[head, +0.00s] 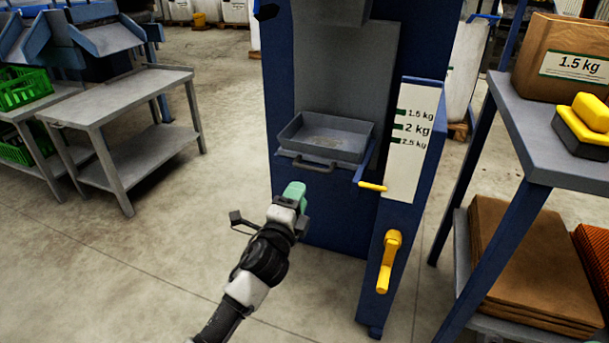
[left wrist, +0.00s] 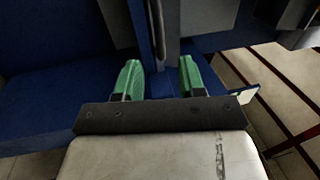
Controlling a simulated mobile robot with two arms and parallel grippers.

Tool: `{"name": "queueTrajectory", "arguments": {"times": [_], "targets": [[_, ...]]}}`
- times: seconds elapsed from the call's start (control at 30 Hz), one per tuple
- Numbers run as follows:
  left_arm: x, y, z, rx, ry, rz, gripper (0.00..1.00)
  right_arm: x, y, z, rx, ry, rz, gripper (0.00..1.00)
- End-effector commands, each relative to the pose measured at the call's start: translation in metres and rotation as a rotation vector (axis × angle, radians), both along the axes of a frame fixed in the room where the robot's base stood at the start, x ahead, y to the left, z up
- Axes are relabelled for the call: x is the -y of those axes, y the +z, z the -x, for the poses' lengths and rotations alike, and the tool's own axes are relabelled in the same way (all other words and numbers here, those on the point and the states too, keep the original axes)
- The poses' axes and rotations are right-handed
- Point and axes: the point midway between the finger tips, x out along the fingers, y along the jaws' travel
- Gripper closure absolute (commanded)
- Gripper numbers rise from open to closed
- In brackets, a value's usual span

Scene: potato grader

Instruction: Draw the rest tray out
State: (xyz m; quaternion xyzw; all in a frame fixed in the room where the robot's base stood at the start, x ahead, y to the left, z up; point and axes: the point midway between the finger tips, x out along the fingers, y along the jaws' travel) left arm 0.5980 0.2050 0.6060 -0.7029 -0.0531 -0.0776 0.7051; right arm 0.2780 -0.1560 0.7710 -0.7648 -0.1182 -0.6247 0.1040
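The rest tray (head: 322,151) is a shallow grey tray in the blue machine, below the grey chute. Its dark bar handle (head: 314,166) is on its front face. My left gripper (head: 295,190), with green fingertips, is just below and slightly left of the handle in the head view. In the left wrist view its two green fingers (left wrist: 159,78) stand apart with nothing between the tips. A dark bar, seemingly the handle, shows ahead of the gap; I cannot tell whether they touch. My right gripper is not in view.
A yellow pointer (head: 372,187) sits beside the weight scale (head: 409,140), above a yellow crank handle (head: 388,262). A shelf (head: 556,150) with a bag and yellow-topped block is at right. A grey table (head: 115,98) stands at left. The floor between is clear.

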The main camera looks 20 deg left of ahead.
Motion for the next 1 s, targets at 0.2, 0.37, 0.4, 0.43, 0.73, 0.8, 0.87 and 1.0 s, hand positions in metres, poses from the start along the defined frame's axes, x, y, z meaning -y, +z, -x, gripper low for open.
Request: {"name": "queueTrajectory", "arguments": {"times": [0.2, 0.37, 0.4, 0.43, 0.73, 0.8, 0.87, 1.0], "targets": [[0.001, 0.006, -0.040, 0.000, 0.001, 0.001, 0.60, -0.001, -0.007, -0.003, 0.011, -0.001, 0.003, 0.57], [0.002, 0.011, -0.069, -0.002, 0.001, 0.002, 0.60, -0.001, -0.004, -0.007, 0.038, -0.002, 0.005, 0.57], [0.002, 0.012, -0.074, -0.002, 0.001, 0.002, 0.60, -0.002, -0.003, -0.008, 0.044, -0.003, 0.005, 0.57], [0.002, 0.012, -0.079, -0.002, 0.001, 0.002, 0.60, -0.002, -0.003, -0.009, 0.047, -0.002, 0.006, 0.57], [0.003, 0.017, -0.096, -0.004, 0.000, 0.003, 0.60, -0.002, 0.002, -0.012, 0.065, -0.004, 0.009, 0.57], [0.003, 0.017, -0.096, -0.004, 0.000, 0.004, 0.60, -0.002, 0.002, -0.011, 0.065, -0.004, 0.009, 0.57], [0.003, 0.017, -0.096, -0.004, 0.000, 0.004, 0.60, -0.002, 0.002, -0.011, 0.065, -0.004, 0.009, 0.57], [0.003, 0.017, -0.096, -0.004, 0.000, 0.004, 0.71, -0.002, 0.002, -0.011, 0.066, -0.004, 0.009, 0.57]]}}
